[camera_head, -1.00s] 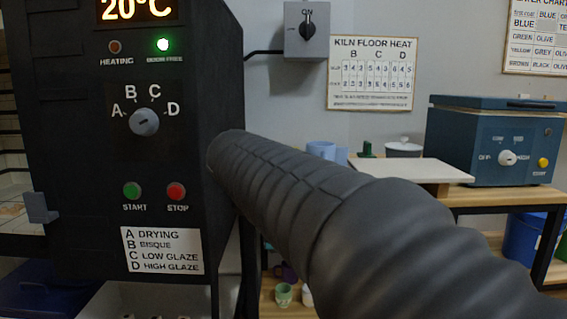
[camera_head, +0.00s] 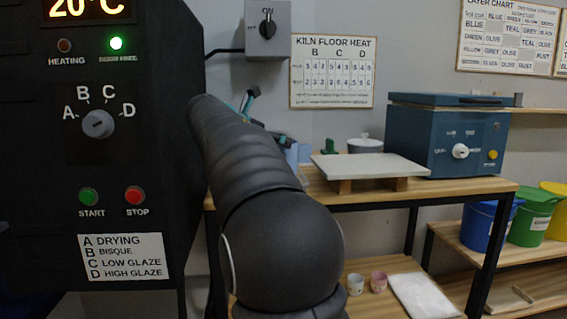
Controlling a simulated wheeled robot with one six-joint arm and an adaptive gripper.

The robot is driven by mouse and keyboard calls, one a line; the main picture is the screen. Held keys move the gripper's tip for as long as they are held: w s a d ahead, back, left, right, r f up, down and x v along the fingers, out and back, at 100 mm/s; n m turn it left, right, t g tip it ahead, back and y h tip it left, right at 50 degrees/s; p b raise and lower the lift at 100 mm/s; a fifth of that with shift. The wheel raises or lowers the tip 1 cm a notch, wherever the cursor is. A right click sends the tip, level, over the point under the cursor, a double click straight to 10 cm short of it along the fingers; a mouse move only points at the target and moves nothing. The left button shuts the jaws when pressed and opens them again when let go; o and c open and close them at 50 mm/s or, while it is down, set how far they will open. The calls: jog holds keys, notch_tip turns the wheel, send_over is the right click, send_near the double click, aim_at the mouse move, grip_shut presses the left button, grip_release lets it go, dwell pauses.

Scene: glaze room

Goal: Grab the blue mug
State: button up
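The blue mug (camera_head: 304,153) is light blue and stands on the wooden table behind my arm, left of the white slab. Its left part is hidden by my arm and gripper. My gripper (camera_head: 268,116) shows only in part past the far end of my dark arm. Its two dark and teal fingers show apart, one raised higher at the left and one lower beside the mug's top. The gripper looks open, with nothing seen between the fingers. Whether it touches the mug cannot be told.
A white slab (camera_head: 370,167) on wooden blocks, a lidded pot (camera_head: 365,145) and a blue kiln box (camera_head: 447,140) stand on the table. The dark kiln panel (camera_head: 150,170) stands close at left. Small cups (camera_head: 378,282) sit on the lower shelf.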

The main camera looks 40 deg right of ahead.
jog(key=x, duration=0.4)
jog(key=shift+s+d+f, duration=0.1)
jog(key=shift+d+f, duration=0.05)
jog(key=shift+d, duration=0.15)
jog(key=c, duration=1.3)
